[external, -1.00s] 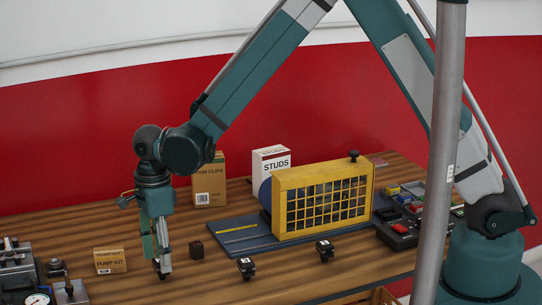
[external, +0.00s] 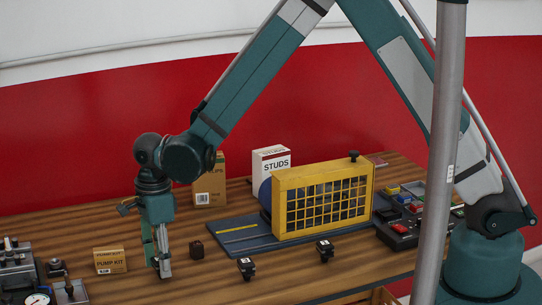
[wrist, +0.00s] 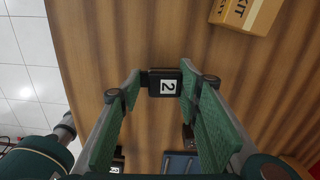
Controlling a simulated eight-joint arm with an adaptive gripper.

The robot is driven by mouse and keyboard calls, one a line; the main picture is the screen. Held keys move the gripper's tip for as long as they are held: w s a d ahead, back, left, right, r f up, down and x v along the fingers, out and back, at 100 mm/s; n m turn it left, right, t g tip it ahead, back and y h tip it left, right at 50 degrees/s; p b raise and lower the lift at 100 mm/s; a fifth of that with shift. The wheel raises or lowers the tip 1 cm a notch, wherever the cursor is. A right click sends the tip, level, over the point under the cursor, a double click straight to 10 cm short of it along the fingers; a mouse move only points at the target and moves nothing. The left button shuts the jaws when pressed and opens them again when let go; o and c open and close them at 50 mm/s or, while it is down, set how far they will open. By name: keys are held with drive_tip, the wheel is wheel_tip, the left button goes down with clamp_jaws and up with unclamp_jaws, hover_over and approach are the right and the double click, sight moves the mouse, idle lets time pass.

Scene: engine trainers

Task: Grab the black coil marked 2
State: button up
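The black coil marked 2 (wrist: 165,83) shows in the wrist view as a small dark block with a white label, between my fingertips. My gripper (wrist: 162,82) is open, with one green-padded finger on either side of the coil; I cannot tell whether either touches it. In the external view my gripper (external: 159,270) points down close to the tabletop, and its fingers mostly hide this coil. Two other black coils with white labels, one left (external: 246,268) and one right (external: 325,250), stand farther right on the table.
A yellow grid frame (external: 322,200) on a blue-grey mat is farther right. Metal equipment with a gauge (external: 37,299) is at the left edge.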

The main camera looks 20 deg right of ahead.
drive_tip(key=shift+r, duration=0.1)
drive_tip(key=shift+c, duration=0.5)
drive_tip(key=shift+r, duration=4.9)
